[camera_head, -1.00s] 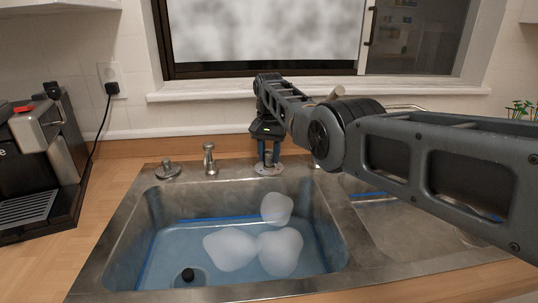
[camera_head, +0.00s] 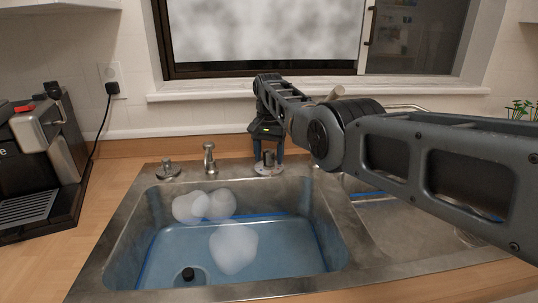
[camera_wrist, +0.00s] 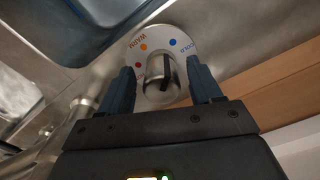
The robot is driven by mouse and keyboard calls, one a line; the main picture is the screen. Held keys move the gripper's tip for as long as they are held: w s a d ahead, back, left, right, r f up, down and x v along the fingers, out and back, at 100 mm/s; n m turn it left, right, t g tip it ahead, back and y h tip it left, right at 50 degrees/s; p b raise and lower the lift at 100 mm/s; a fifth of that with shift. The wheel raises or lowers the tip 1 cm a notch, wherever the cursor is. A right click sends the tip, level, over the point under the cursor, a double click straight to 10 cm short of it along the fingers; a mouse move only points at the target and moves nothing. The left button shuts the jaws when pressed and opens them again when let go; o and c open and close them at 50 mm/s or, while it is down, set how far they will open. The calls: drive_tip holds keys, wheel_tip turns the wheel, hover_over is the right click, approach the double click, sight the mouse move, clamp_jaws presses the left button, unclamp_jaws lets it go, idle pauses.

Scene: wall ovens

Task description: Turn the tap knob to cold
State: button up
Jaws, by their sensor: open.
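The tap knob (camera_wrist: 161,74) is a metal cylinder with a dark pointer mark, on a round white dial plate (camera_wrist: 150,42). In the wrist view the dial shows the word "WARM", orange and red dots, a blue dot and a partly hidden "COLD". The pointer lies roughly toward the blue-dot side. The knob also shows in the head view (camera_head: 269,158) on the sink's back rim. My gripper (camera_wrist: 163,80) is open, with one finger on each side of the knob and a gap to both. In the head view my gripper (camera_head: 268,155) points down over the knob.
The sink basin (camera_head: 150,255) holds bluish water with white foam clumps. A metal dispenser (camera_head: 209,160) and a round fitting (camera_head: 168,169) stand left of the knob. A coffee machine (camera_head: 40,160) is at far left. The window sill (camera_head: 200,95) runs behind my arm.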

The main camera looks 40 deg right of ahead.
sight(270, 152)
wheel_tip(270, 152, up, 8)
drive_tip(key=shift+f, duration=0.1)
idle(0.5)
drive_tip(key=shift+d+f+t+h, duration=0.2)
drive_tip(key=shift+f+t+h, duration=0.1)
drive_tip(key=shift+h, duration=0.1)
drive_tip(key=shift+s+f+n+h+p, duration=0.1)
drive_tip(key=shift+n+h+p, duration=0.2)
drive_tip(key=shift+p, duration=0.25)
drive_tip(key=shift+s+a+t+h, duration=0.15)
drive_tip(key=shift+a+t+h, duration=0.05)
drive_tip(key=shift+t+h, duration=0.25)
drive_tip(key=shift+n+t+h, duration=0.55)
drive_tip(key=shift+n+t, duration=0.15)
drive_tip(key=shift+t, duration=0.05)
drive_tip(key=shift+w+d+f+p, duration=0.15)
drive_tip(key=shift+f+p, duration=0.15)
drive_tip(key=shift+f, duration=0.85)
drive_tip(key=shift+w+a+f+p, duration=0.1)
drive_tip(key=shift+f+p, duration=0.25)
drive_tip(key=shift+f, duration=0.85)
drive_tip(key=shift+w+d+f+p, duration=0.15)
drive_tip(key=shift+f+p, duration=0.15)
drive_tip(key=shift+f, duration=0.85)
